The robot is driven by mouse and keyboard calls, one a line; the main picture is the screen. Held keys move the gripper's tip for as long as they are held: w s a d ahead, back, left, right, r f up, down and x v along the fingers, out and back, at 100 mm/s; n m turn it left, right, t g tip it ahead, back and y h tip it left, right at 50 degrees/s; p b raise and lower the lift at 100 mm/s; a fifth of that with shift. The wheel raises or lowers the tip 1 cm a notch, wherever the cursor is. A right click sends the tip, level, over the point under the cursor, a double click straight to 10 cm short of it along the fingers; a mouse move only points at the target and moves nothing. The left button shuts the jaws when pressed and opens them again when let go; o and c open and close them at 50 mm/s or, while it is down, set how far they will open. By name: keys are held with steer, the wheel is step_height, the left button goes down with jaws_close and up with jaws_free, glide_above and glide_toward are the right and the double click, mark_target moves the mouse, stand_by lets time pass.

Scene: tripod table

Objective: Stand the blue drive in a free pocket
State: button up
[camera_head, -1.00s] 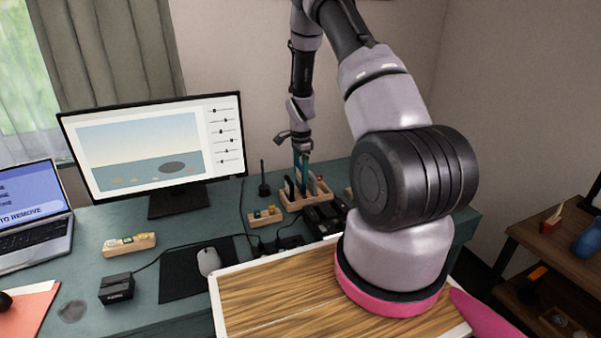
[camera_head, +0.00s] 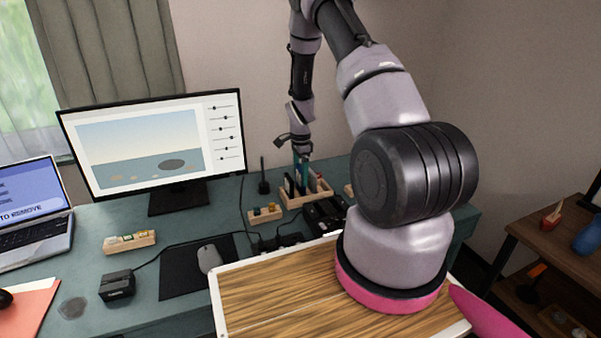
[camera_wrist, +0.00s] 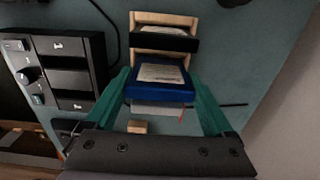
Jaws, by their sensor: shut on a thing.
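The blue drive (camera_wrist: 160,91) has a white label and sits between the teal fingers of my gripper (camera_wrist: 162,84), which is shut on it in the wrist view. The wooden rack (camera_wrist: 165,18) is below, with a black drive (camera_wrist: 163,39) standing in it beside the blue one. In the head view my gripper (camera_head: 301,166) points down over the rack (camera_head: 293,204) at the back of the desk. The blue drive is too small there to make out. Whether its lower edge is inside a pocket is hidden.
A black device with several bays (camera_wrist: 70,78) stands left of the rack in the wrist view. In the head view a small wooden block (camera_head: 265,215) is left of the rack, and the monitor (camera_head: 152,145) is further left. A black stand (camera_head: 263,186) is close by.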

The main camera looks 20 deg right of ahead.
steer(key=shift+f, duration=1.15)
steer(key=o, duration=1.4)
step_height(320, 180, up, 11)
steer(key=shift+f, duration=0.15)
